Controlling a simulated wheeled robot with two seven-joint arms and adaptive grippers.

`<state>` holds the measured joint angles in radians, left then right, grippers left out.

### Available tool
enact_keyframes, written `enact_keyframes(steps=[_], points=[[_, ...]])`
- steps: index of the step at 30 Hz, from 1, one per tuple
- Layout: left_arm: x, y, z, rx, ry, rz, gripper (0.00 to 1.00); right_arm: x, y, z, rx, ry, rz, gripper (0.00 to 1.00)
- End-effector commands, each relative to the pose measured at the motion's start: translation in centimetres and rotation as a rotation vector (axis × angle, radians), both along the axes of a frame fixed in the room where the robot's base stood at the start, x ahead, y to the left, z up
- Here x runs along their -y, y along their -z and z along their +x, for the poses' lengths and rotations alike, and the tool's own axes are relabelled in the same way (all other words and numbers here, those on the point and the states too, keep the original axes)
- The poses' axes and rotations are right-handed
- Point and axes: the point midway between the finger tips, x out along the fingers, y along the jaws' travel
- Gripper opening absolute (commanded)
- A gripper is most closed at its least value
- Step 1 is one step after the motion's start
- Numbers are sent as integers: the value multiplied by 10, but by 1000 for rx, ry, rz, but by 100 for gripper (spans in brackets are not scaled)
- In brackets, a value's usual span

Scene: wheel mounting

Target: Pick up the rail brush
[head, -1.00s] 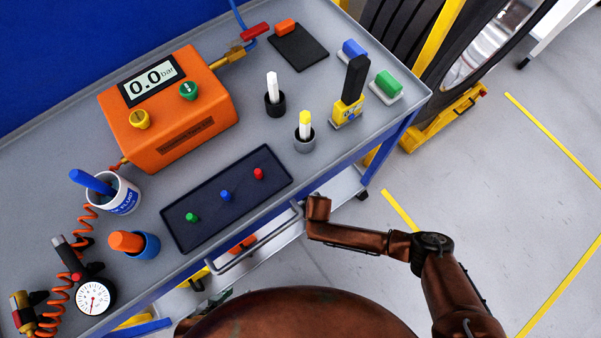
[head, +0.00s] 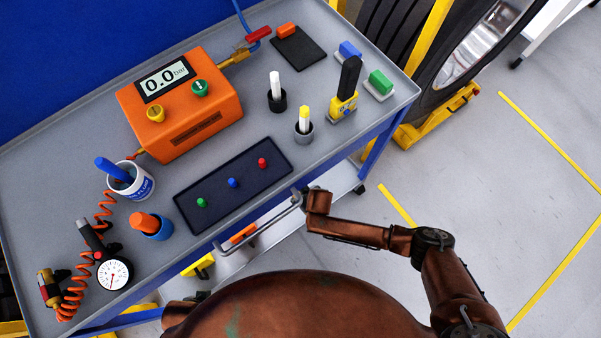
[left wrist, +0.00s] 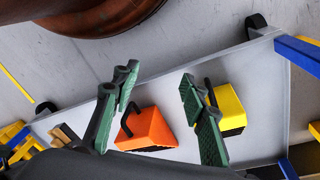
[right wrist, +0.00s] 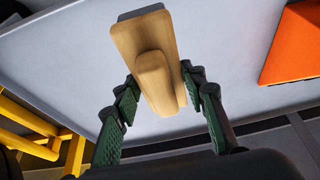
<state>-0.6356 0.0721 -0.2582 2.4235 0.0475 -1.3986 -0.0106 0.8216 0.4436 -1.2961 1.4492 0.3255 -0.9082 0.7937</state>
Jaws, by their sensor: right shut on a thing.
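The rail brush (right wrist: 142,42) is a pale wooden block with a raised wooden grip and a grey edge at its far end. It fills the middle of the right wrist view. My right gripper (right wrist: 161,88) is shut on its grip, with one green finger on each side. Whether the brush touches the grey surface behind it I cannot tell. My left gripper (left wrist: 154,88) is open and empty, above the lower shelf. The head view hides both grippers' fingers and the brush.
The lower shelf (left wrist: 165,75) holds an orange block (left wrist: 147,130) and a yellow block (left wrist: 229,107), both with dark handles. Above is the grey cart top (head: 75,165) with an orange gauge box (head: 185,115), a dark tray (head: 215,205), pots and tools. A bar (head: 265,228) runs along its front edge.

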Motion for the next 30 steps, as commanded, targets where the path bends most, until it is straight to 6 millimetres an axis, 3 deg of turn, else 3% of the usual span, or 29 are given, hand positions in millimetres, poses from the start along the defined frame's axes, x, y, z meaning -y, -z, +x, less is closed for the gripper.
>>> enact_keyframes(steps=[5,11,24,30], points=[[-15,-28,-20,-80,-8,41,40,1,-18,-12,3,-1,1,6],[-23,4,-27,-110,-8,64,40,2,-37,-27,2,-1,0,6],[-41,105,-46,-113,-6,95,40,8,-61,-82,1,0,1,6],[-50,138,-60,-113,-7,106,40,10,-69,-102,1,0,1,6]])
